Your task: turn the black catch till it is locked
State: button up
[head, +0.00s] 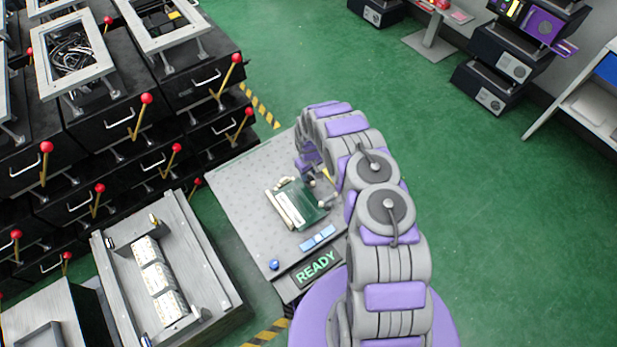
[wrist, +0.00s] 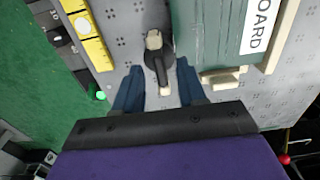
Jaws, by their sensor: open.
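The black catch (wrist: 157,62) shows in the wrist view as a short dark lever with a pale block at its upper end and a pale tip at its lower end. It points roughly toward my gripper, beside the left edge of the green board (wrist: 205,35). My gripper (wrist: 158,70) is open, with one blue finger on each side of the catch's lower part. I cannot tell whether either finger touches it. In the head view the green board (head: 310,204) lies on the grey table, with my gripper (head: 322,182) at its far right; the catch cannot be made out there.
The grey perforated table (head: 240,180) has a READY display (head: 318,268) at its front edge. A yellow strip (wrist: 92,40) and a green light (wrist: 100,95) lie left of the catch. Pale brackets (wrist: 222,77) edge the board. Black cabinets with red-knobbed levers (head: 140,115) stand left.

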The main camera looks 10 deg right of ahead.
aim_at(308, 178)
jog(key=shift+w+d+f, duration=0.1)
jog(key=shift+f, duration=1)
jog(key=shift+c, duration=0.2)
grip_shut()
